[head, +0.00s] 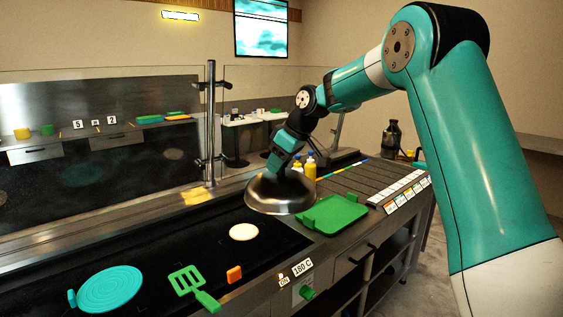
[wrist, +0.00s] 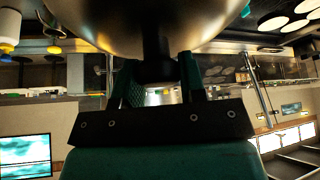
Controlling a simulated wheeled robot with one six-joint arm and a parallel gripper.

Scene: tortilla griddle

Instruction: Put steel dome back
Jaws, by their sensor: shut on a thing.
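The steel dome (head: 281,196) is a shiny silver bowl shape, rim down, near the far right end of the black griddle. My gripper (head: 288,166) is above it and shut on its top knob. In the wrist view the dome (wrist: 150,25) fills the top of the picture, with its dark knob between the two fingers of my gripper (wrist: 155,75). The dome's rim overlaps the griddle's edge and the green tray in the head view; I cannot tell whether it touches the surface or hangs a little above it.
A green tray (head: 332,216) lies right of the dome. Yellow-topped bottles (head: 310,168) stand behind the dome. A steel post (head: 211,125) rises at the back.

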